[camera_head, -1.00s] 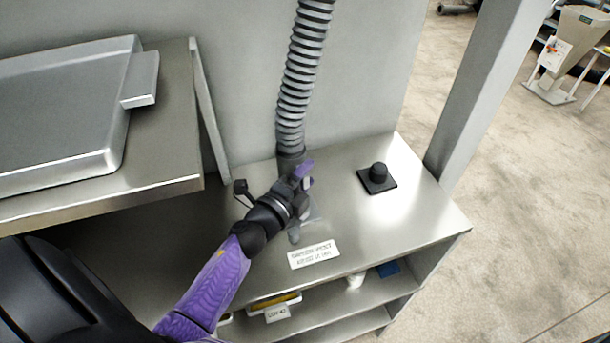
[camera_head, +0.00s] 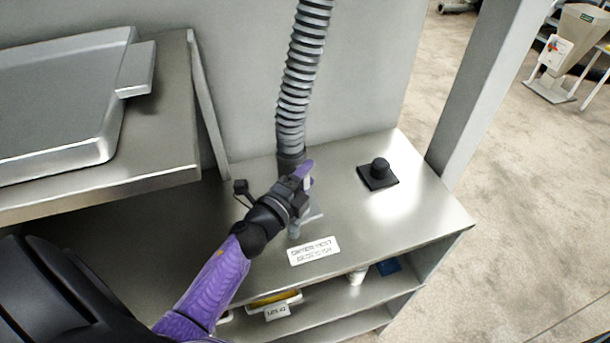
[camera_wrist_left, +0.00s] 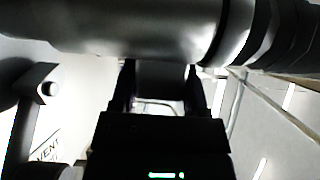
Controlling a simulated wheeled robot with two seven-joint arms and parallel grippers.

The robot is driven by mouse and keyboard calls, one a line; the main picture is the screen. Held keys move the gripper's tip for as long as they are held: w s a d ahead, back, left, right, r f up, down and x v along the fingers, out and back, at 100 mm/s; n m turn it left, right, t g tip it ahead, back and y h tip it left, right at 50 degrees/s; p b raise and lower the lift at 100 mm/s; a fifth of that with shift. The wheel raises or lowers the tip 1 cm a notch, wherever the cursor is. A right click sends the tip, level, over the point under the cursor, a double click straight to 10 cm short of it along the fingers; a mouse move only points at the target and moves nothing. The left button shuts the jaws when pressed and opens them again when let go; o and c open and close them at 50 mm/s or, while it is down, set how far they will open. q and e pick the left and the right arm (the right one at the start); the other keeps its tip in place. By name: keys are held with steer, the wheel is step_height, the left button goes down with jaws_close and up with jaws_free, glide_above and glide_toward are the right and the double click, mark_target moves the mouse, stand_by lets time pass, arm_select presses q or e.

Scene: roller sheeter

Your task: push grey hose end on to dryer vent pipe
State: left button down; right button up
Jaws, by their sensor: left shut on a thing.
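The grey ribbed hose (camera_head: 297,90) hangs down in front of the wall, and its smooth dark end (camera_head: 290,163) is at my left gripper (camera_head: 302,182). In the left wrist view the smooth hose end (camera_wrist_left: 130,30) lies across the top, with ribs to its right. My left gripper (camera_wrist_left: 160,75) is shut on it there. A grey upright piece (camera_head: 294,230), probably the vent pipe, stands on the steel top just below the gripper, mostly hidden by it. I cannot tell whether hose end and pipe touch. My right gripper is out of view.
A label plate (camera_head: 314,250) lies in front on the steel top. A black knob on a square base (camera_head: 378,173) sits to the right. A raised steel tray (camera_head: 60,100) is at the left, and a grey post (camera_head: 480,95) is at the right. The top between knob and hose is clear.

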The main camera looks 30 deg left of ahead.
arm_select(q)
steer(key=shift+f, duration=0.2)
steer(key=shift+f+b, duration=0.6)
steer(key=shift+b, duration=0.05)
steer(key=shift+f+b, duration=0.4)
stand_by(0.4)
jaws_free()
steer(key=shift+f, duration=0.1)
steer(key=s, duration=0.8)
steer(key=shift+s+a+b, duration=0.3)
steer(key=shift+s+b, duration=0.05)
steer(key=shift+b, duration=0.05)
steer(key=shift+s, duration=0.65)
